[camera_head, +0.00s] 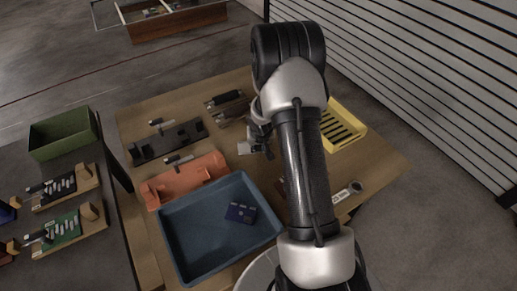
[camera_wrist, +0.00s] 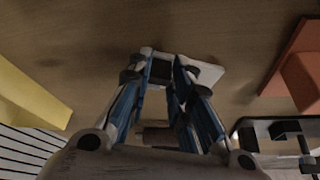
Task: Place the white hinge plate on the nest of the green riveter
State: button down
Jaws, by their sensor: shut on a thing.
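My gripper (camera_head: 258,146) is over the middle of the wooden table, partly hidden by my arm. It is shut on the white hinge plate (camera_head: 245,148), which sticks out to the left of the fingers. In the wrist view the plate (camera_wrist: 207,74) shows at the fingertips (camera_wrist: 165,72), partly hidden behind the right finger. On the surface at far left, a green fixture (camera_head: 66,229) with several pale pieces sits on a wooden board. I cannot tell whether it is the green riveter, and no nest is clear.
On the table (camera_head: 225,95) stand an orange fixture (camera_head: 185,178), a black fixture (camera_head: 168,141), a blue bin (camera_head: 190,248) holding a dark blue card, and a yellow tray (camera_head: 341,127). A wrench (camera_head: 347,191) lies at right. A green box (camera_head: 63,136) is at far left.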

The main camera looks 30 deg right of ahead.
jog(key=shift+r, duration=0.15)
jog(key=shift+f, duration=0.2)
jog(key=c, duration=1.5)
grip_release()
jog(key=shift+o, duration=0.2)
